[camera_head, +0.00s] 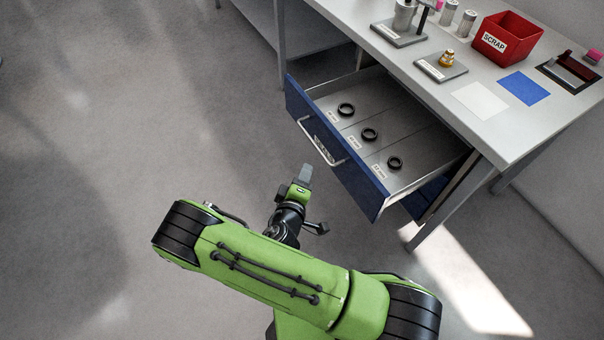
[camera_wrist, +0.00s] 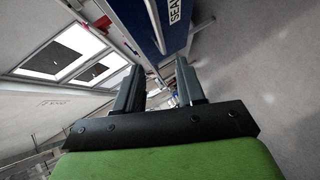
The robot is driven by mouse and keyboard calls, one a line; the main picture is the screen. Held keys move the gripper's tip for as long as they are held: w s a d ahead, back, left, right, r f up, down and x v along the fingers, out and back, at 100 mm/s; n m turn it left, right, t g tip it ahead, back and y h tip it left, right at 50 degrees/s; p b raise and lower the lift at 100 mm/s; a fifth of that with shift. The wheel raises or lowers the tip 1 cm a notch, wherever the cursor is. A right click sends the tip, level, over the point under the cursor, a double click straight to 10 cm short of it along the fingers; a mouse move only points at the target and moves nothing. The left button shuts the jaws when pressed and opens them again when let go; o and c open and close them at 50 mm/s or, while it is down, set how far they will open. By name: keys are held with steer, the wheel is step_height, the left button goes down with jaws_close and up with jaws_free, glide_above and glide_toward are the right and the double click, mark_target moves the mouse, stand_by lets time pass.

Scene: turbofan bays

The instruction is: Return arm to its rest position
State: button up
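My green arm reaches across the lower part of the head view. My gripper (camera_head: 304,176) is over the floor, in front of and to the left of the open blue drawer (camera_head: 322,145) and apart from its handle. In the wrist view the two fingers of my gripper (camera_wrist: 160,88) stand apart with a gap between them and nothing held. Part of the blue drawer front (camera_wrist: 160,25) with a white label shows above the fingers there.
The drawer holds black rings (camera_head: 370,134) in separate lanes. The workbench (camera_head: 440,95) carries a red scrap bin (camera_head: 506,40), a brass part (camera_head: 447,58) on a plate, a blue sheet (camera_head: 524,88) and a white sheet (camera_head: 480,100). The floor at left is clear.

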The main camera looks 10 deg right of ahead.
steer(key=s+d+r+m+g+h+p, duration=0.2)
steer(key=s+d+r+m+g+p, duration=0.3)
steer(key=d+r+m+g, duration=0.6)
steer(key=s+a+r+t+y+p, duration=0.1)
steer(key=s+r+y, duration=0.3)
steer(key=s+r, duration=0.4)
steer(key=s+a+r+t+y+p, duration=0.2)
steer(key=s+r, duration=0.6)
steer(key=r, duration=0.6)
steer(key=shift+s+a+n+y, duration=0.4)
steer(key=shift+a+y, duration=0.05)
steer(key=shift+y, duration=0.45)
steer(key=shift+d+r, duration=0.1)
